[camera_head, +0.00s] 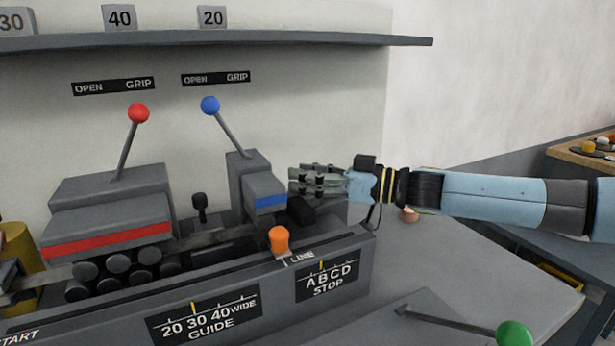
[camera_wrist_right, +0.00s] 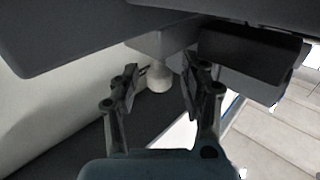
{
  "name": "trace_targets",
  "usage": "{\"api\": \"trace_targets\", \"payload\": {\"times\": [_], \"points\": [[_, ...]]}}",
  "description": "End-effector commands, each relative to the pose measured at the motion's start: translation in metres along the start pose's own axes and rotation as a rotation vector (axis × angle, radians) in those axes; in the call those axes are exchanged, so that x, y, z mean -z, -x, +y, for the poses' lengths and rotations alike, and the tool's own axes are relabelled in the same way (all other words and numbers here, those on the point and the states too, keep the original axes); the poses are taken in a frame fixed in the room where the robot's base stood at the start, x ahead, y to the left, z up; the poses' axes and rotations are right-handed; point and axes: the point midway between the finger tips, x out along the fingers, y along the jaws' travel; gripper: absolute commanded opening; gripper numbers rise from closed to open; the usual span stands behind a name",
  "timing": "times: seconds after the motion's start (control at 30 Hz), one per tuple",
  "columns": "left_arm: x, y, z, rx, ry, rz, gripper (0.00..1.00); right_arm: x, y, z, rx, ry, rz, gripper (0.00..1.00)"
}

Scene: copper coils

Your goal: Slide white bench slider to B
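My right gripper (camera_head: 293,181) reaches in from the right, its fingers pointing left beside the blue-striped grey block (camera_head: 265,186). In the right wrist view the gripper (camera_wrist_right: 162,84) is open, with a clear gap between its fingers. A whitish knob (camera_wrist_right: 159,80) shows in that gap, beyond or between the fingertips; I cannot tell whether it is touched. It may be the white bench slider, which I cannot make out in the head view. The STOP scale (camera_head: 327,281) carries letters A to D, with a small yellow mark near A and B. My left gripper is not in view.
A blue-balled lever (camera_head: 210,105) and a red-balled lever (camera_head: 139,113) stand on the machine. An orange knob (camera_head: 279,239) rises near the LINE label. A green-balled lever (camera_head: 513,333) lies at front right. A shelf (camera_head: 300,39) runs above.

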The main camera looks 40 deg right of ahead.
Motion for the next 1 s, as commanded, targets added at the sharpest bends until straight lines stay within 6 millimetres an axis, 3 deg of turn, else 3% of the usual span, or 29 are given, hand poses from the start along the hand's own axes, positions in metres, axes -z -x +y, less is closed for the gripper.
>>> {"api": "trace_targets", "payload": {"times": [0.07,0.33,1.0], "points": [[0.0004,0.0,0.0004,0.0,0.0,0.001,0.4,-0.0001,0.0001,0.0,0.0,0.0,0.0,0.35],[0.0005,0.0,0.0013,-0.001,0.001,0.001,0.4,-0.0003,0.0003,0.0,0.0,0.0,0.0,0.0],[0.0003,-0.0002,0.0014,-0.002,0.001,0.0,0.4,-0.002,0.0012,-0.001,0.002,-0.002,-0.002,0.0]]}}
